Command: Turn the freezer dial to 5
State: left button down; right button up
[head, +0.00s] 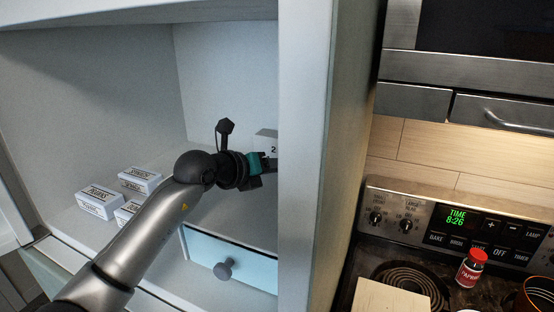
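A small white block (266,143) marked "2" is at the back right inside the open pale cabinet compartment (225,65). It is partly hidden by the cabinet's side panel and my gripper, and may be the freezer dial's housing. I cannot make out a dial knob or pointer. My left gripper (266,167), dark with a teal part, reaches into the compartment just below the block. Its fingertips are small and partly hidden, so I cannot tell whether they are open or touching anything. My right gripper is not in view.
Several small white boxes (98,203) lie on the compartment floor at left. A light blue drawer (205,250) with a round knob is below. The side panel (325,140) stands close to the right of my gripper. A stove (405,215) and red-capped jar (471,268) are farther right.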

pick_arm(q)
jog(key=shift+d+m+y, duration=0.1)
jog(key=shift+m+y, duration=0.6)
jog(key=shift+m, duration=0.2)
jog(key=c, duration=0.7)
grip_release()
jog(key=shift+s+r, duration=0.1)
jog(key=b+v, duration=0.4)
jog(key=v, duration=1.1)
jog(key=shift+s, duration=0.15)
